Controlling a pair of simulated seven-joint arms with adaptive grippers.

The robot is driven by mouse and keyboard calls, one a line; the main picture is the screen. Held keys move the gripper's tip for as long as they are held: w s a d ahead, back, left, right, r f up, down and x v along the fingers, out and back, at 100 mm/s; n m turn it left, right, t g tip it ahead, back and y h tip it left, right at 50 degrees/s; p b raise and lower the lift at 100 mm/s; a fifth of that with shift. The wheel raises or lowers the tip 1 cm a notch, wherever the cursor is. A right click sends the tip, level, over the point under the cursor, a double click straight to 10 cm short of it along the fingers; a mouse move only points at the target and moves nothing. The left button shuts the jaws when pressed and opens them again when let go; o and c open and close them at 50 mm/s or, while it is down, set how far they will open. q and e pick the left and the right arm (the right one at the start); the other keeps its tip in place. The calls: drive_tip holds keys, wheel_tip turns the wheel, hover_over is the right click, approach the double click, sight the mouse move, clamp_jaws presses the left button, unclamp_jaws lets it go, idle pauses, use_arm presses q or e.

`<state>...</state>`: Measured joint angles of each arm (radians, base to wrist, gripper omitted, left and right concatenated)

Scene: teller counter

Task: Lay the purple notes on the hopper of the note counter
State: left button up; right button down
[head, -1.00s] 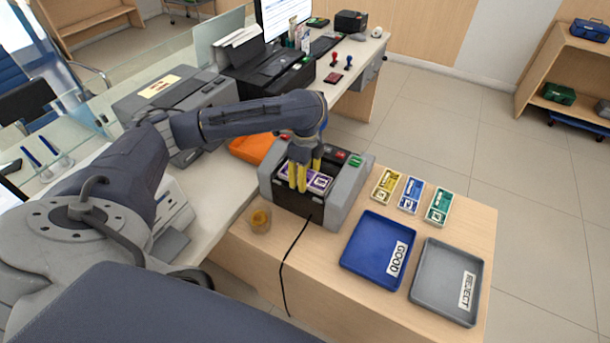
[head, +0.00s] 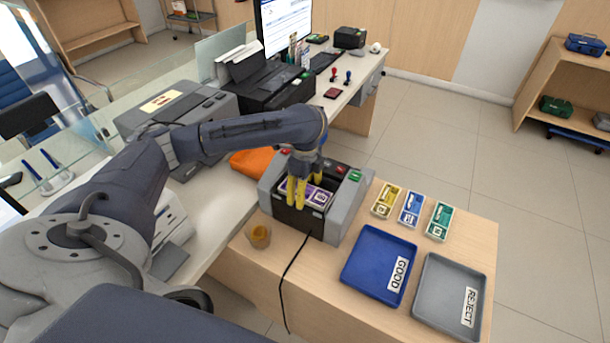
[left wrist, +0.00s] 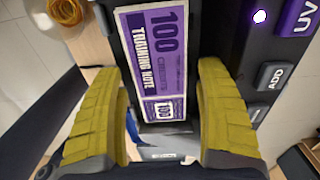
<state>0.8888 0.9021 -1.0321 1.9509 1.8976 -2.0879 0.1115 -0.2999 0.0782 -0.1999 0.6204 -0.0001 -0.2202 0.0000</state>
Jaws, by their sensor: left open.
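The purple notes (head: 318,196) lie flat in the hopper of the note counter (head: 346,212), a grey and black machine on the wooden counter. In the left wrist view the purple notes (left wrist: 154,62) show a printed "100" and lie between dark side walls. My left gripper (head: 297,203) has yellow fingers and is over the front of the hopper, at the left part of the notes. In the left wrist view its fingers (left wrist: 160,130) are spread apart, with a gap between each and the notes' near end. My right gripper is not in view.
Yellow notes (head: 386,200), blue notes (head: 411,208) and green notes (head: 439,220) lie right of the counter machine. A blue GOOD tray (head: 366,262) and grey REJECT tray (head: 437,299) are in front. A small amber cup (head: 259,236) and a black cable (head: 282,285) are at left.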

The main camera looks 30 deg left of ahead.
use_arm(q)
wheel_tip(320, 180, up, 12)
drive_tip(key=shift+f, duration=0.15)
idle(0.5)
idle(0.4)
